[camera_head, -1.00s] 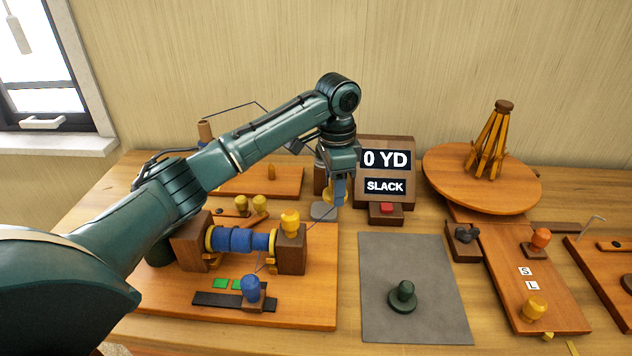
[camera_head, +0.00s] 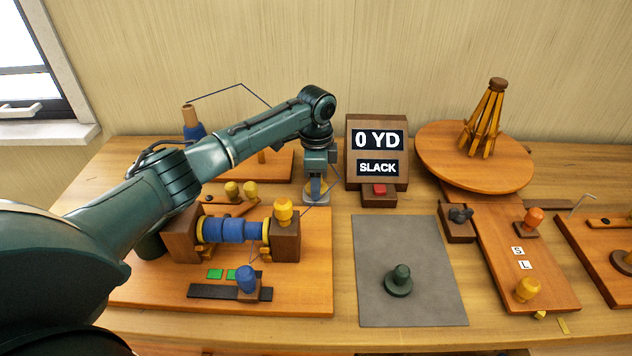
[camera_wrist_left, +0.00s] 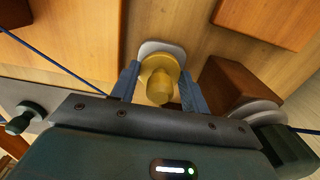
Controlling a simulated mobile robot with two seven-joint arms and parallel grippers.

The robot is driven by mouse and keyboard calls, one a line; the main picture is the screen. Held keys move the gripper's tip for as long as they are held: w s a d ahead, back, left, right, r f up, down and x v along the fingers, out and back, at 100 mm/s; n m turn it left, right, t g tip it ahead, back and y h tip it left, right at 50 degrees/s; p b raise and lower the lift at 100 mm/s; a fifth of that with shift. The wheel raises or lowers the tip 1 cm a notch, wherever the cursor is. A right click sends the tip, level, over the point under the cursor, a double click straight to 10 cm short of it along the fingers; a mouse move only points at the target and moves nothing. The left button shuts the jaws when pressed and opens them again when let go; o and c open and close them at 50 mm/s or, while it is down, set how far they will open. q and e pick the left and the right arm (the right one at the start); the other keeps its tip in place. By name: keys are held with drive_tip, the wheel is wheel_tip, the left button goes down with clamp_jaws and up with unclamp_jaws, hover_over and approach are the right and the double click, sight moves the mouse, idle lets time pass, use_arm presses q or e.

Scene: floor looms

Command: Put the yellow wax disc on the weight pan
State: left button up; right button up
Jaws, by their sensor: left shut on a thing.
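My left gripper (camera_head: 318,186) is shut on the yellow wax disc (camera_wrist_left: 158,76), gripping its knob between blue-grey fingers. In the left wrist view the disc is in front of the pale weight pan (camera_wrist_left: 150,45), whose rounded far edge shows past it. In the head view the gripper is low over the grey pan (camera_head: 310,199), behind the winding frame. The fingers hide most of the disc there, and I cannot tell whether it touches the pan. My right gripper is not in view.
The display box (camera_head: 377,160) reads 0 YD and SLACK, close right of the gripper. The spool winder (camera_head: 282,247) with its yellow knob stands in front. A grey mat (camera_head: 440,285) holds a dark green knobbed weight (camera_head: 400,282). A round turntable (camera_head: 440,165) is at the back right.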

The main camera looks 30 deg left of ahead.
use_arm(q)
drive_tip(key=shift+f, duration=0.35)
drive_tip(key=o, duration=1)
wheel_tip(320, 180, up, 12)
drive_tip(key=shift+r+p, duration=0.2)
drive_tip(key=shift+p, duration=0.3)
